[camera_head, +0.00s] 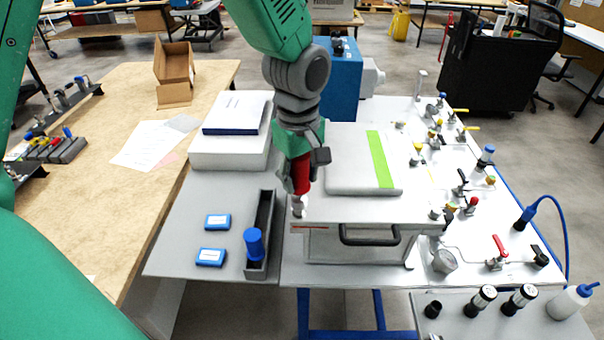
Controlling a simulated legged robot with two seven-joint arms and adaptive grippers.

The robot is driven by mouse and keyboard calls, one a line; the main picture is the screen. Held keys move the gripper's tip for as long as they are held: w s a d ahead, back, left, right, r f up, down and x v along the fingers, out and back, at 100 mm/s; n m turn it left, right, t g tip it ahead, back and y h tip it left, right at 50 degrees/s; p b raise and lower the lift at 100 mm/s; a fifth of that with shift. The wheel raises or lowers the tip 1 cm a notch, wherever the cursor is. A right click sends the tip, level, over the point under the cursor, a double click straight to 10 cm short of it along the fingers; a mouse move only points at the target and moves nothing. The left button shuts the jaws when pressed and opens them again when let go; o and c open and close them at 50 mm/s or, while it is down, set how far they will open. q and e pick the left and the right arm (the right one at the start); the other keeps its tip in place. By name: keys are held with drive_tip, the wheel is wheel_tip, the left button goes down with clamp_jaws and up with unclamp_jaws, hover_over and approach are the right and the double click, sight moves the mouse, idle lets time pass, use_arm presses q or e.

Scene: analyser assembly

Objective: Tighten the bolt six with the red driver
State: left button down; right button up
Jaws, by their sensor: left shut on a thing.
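My left gripper (301,166) comes down from the top of the head view and is shut on the red driver (302,180). The driver points downward, close to upright. Its silvery lower end (298,206) is at the front left corner of the analyser's metal top (345,209). I cannot tell whether the tip touches a bolt there; bolt six is not clearly distinguishable. My right gripper is not in view.
A raised grey lid with a green stripe (380,160) lies just right of the gripper. A black handle (369,240) is on the front. A dark tray (259,225) with a blue cylinder (254,245) stands left. Valves and fittings (497,250) crowd the right side.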

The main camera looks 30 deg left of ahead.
use_arm(q)
drive_tip(key=shift+f+b, duration=0.4)
drive_tip(key=shift+f, duration=0.55)
idle(0.9)
